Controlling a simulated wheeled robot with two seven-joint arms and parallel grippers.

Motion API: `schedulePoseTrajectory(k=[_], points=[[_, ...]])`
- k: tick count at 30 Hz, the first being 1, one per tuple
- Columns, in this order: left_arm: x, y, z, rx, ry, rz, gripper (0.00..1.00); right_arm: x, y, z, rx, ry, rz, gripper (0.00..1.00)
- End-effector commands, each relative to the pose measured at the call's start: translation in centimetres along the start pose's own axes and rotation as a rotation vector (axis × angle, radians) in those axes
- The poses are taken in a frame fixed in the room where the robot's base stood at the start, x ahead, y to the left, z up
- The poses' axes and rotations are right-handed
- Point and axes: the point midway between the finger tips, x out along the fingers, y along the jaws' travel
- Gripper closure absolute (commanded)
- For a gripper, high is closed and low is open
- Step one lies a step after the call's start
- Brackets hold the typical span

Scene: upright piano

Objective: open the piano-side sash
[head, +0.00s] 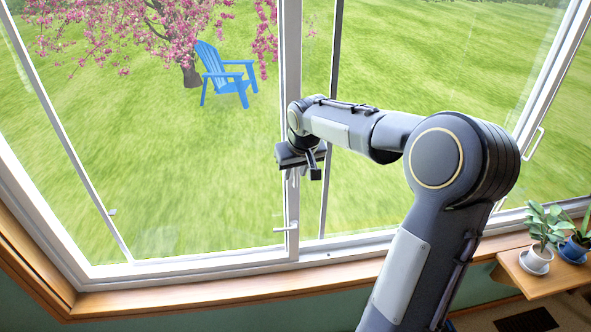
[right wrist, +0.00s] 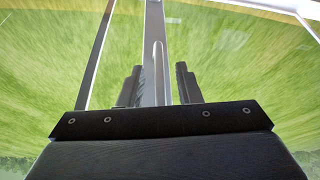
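A large white-framed window fills the head view, with a white upright post (head: 291,60) near the middle. A small horizontal lever (head: 286,229) sits low on that post. My right gripper (head: 293,174) is in front of the post, above the lever, pointing down. In the right wrist view its fingers (right wrist: 159,84) stand apart, with a pale upright bar like a pull handle (right wrist: 159,62) between them, on the post. Contact cannot be told. The piano is not in view, so which sash is piano-side cannot be told. My left gripper is not in view.
Another pull handle (head: 537,141) is on the right-hand frame. A small latch (head: 112,212) is on the left frame. A wooden sill (head: 190,296) runs below the window. A wooden stand (head: 540,284) with potted plants (head: 543,225) is at the lower right.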

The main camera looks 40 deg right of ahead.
Motion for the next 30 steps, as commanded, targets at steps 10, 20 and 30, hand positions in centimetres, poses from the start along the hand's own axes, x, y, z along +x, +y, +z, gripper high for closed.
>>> schedulePoseTrajectory(k=[10,20,30], points=[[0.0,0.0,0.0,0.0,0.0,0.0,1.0,-0.1,0.0,0.0,0.0,0.0,0.0,1.0],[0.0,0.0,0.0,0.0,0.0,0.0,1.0,-0.1,0.1,0.0,0.001,0.0,0.0,1.0],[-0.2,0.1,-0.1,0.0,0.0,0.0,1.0,-0.6,5.7,1.0,0.012,0.0,0.008,1.0]])
